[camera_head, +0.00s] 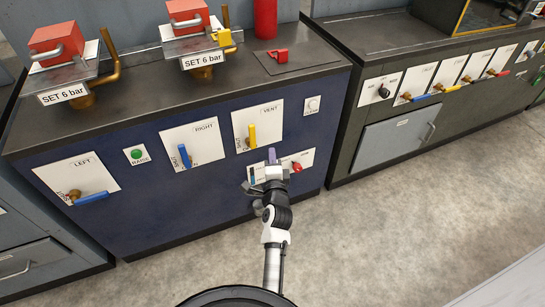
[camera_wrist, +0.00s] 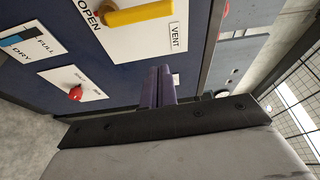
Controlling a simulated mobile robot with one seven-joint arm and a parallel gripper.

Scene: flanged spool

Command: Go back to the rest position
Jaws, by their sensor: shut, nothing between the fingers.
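My gripper (camera_head: 271,157) is in front of the dark blue cabinet (camera_head: 140,215), at the lower right of its front panel. Its purple fingers (camera_wrist: 159,87) are together and empty in the wrist view. In the head view the gripper partly covers a small white panel with a red knob (camera_head: 296,167). The yellow VENT handle (camera_head: 252,135) is just above the gripper; it also shows at the top of the wrist view (camera_wrist: 138,12). I cannot tell from the frames whether the fingers touch the cabinet front.
The blue RIGHT handle (camera_head: 184,156), green RAISE button (camera_head: 137,154) and blue LEFT handle (camera_head: 92,197) are on the same front. Red-topped units (camera_head: 57,42) stand on the counter. A second cabinet (camera_head: 400,135) stands at the right. The grey floor (camera_head: 400,230) before it is clear.

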